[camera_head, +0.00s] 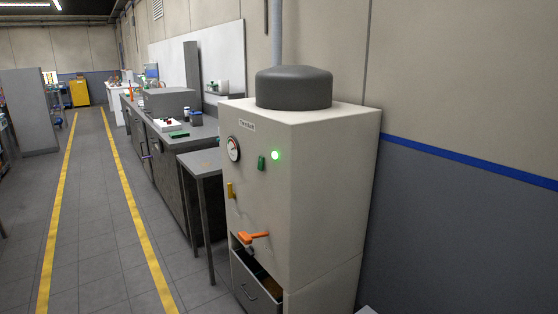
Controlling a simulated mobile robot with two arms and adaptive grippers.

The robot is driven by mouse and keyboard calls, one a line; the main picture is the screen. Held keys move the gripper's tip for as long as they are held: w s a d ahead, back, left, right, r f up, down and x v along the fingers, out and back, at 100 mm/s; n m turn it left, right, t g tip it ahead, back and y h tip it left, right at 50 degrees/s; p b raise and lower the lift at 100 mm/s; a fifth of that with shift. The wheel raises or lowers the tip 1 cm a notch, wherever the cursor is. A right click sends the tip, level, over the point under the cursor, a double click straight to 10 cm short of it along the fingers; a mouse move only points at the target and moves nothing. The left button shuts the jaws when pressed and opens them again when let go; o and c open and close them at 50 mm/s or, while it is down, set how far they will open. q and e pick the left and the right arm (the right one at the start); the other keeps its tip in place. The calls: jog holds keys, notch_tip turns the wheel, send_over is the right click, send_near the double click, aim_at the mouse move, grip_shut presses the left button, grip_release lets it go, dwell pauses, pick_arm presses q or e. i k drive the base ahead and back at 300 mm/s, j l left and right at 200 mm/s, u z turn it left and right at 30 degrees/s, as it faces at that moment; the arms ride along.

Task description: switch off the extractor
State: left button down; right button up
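A tall cream-coloured cabinet (335,170), which looks like the extractor, stands against the wall at right of centre. A dark grey round cap (293,88) sits on top, with a grey pipe (276,35) rising behind it. Its front carries a small label (247,125) too small to read surely, a round dial (233,148), a green rocker-like switch (261,163) and a lit green lamp (275,155). Lower down are a yellow handle (230,190) and an orange lever (254,237). Neither of my grippers is in view.
A drawer (256,284) at the cabinet's foot stands partly open. A small grey table (202,170) stands left of the cabinet, beside a workbench (175,140) with several items. The floor between the yellow lines (130,205) is clear. A grey partition (30,112) stands at far left.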

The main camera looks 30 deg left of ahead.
aim_at(260, 163)
jog(key=i+j, duration=0.2)
jog(key=j, duration=0.15)
jog(key=i+j+z, duration=0.1)
jog(key=i+j, duration=0.15)
jog(key=j, duration=0.15)
jog(key=i+j, duration=0.2)
jog(key=j, duration=0.15)
jog(key=z, duration=0.05)
